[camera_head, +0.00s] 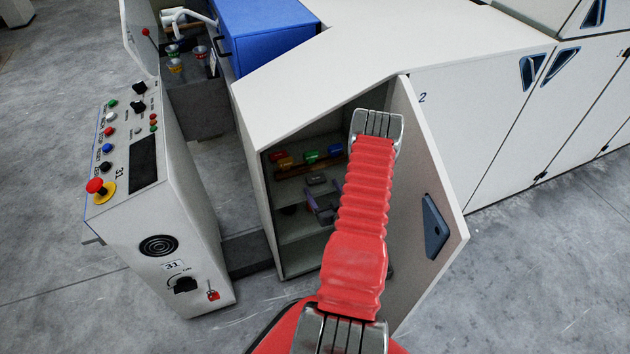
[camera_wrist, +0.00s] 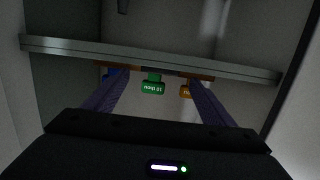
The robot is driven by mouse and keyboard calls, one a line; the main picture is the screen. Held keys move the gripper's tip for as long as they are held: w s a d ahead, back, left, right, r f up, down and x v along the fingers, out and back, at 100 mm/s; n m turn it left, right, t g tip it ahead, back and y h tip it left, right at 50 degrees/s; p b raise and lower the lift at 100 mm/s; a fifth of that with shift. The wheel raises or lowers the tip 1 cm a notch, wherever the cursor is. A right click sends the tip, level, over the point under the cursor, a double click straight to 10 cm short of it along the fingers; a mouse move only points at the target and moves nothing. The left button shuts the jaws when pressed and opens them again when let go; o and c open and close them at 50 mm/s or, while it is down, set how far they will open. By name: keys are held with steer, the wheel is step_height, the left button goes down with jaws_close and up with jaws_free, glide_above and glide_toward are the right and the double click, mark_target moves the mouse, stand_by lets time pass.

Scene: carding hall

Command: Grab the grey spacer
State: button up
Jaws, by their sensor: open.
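My gripper (camera_head: 320,204) is inside the open cabinet in the head view, its purple fingers partly hidden by my red arm sleeve. In the wrist view my gripper (camera_wrist: 156,82) is open, with the fingers apart and nothing held between them. A small grey piece (camera_head: 316,180) shows just above the fingers in the head view, below the row of coloured tags. It may be the grey spacer; I cannot tell surely at this size. I cannot make out the grey spacer in the wrist view.
A green tag (camera_wrist: 152,87) and an orange tag (camera_wrist: 186,91) show upside down beyond the fingers, near the shelf edge (camera_wrist: 80,52). The cabinet's open door (camera_head: 415,210) stands close to my arm's right. A control box (camera_head: 150,190) stands left.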

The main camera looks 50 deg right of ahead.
mark_target(317, 180)
steer(key=shift+x, duration=2.6)
steer(key=shift+c, duration=0.6)
steer(key=c, duration=1)
